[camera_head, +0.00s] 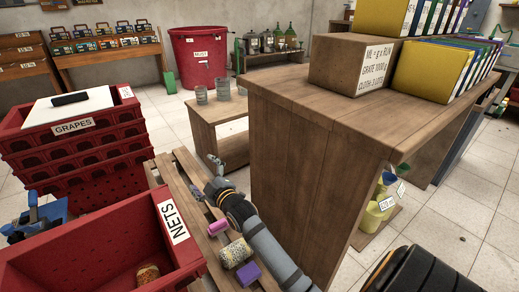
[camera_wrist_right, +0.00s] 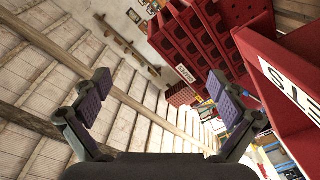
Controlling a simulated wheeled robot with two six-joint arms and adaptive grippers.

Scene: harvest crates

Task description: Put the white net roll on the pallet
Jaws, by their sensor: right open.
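The pallet (camera_head: 183,184) is a slatted wooden platform on the floor, between the red crates and the wooden counter. A pale speckled roll (camera_head: 235,252), which looks like the white net roll, lies on its near end beside my right forearm. A pink roll (camera_head: 217,227) and a purple block (camera_head: 248,273) lie close to it. My right gripper (camera_head: 214,162) is over the far part of the pallet, away from these things. In the right wrist view its fingers (camera_wrist_right: 155,105) are spread with nothing between them. My left gripper is not in view.
The red NETS crate (camera_head: 95,236) at the lower left holds an orange-brown roll (camera_head: 148,275). Stacked red GRAPES crates (camera_head: 100,155) stand behind it. The tall wooden counter (camera_head: 290,160) closes off the right side. A small table (camera_head: 215,108) with grey cups stands beyond the pallet.

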